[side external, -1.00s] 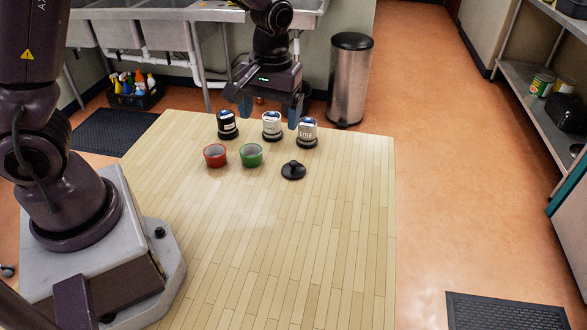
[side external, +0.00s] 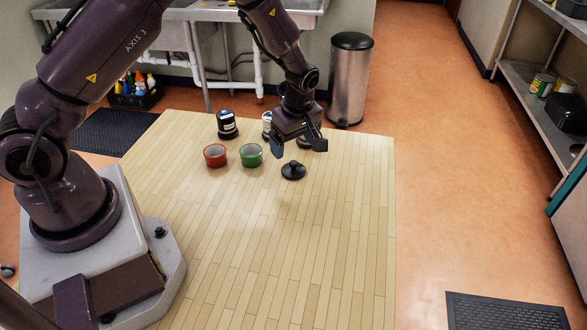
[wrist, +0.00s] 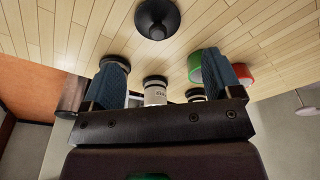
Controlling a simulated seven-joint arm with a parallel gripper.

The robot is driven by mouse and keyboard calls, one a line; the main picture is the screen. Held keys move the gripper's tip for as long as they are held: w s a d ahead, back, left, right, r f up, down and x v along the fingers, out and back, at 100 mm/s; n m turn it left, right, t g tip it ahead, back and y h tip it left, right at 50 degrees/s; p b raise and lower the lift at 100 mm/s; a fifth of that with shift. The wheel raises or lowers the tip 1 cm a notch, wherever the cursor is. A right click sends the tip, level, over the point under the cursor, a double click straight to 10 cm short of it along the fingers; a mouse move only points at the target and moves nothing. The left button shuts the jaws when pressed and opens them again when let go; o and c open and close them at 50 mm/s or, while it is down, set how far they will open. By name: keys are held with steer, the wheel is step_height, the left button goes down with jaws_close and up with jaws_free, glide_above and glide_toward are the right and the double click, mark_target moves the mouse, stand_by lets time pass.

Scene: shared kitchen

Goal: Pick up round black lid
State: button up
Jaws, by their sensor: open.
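The round black lid (side external: 293,171) lies flat on the wooden table with its knob up, right of the green bowl. It also shows at the top of the wrist view (wrist: 157,17). My gripper (side external: 298,148) is open and empty, above the table and just behind the lid in the side view. In the wrist view its two blue-padded fingers (wrist: 165,80) stand wide apart, with nothing between them touching. The lid is clear of both fingers.
A red bowl (side external: 215,156) and a green bowl (side external: 251,156) stand left of the lid. Behind are black-and-white canisters, one at the left (side external: 227,124); the others are partly hidden by my gripper. The table's front and right (side external: 320,240) are bare.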

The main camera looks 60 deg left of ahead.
mark_target(294, 162)
steer(key=f, duration=0.6)
steer(key=shift+a+f, duration=0.2)
steer(key=shift+f, duration=0.15)
steer(key=c, duration=0.9)
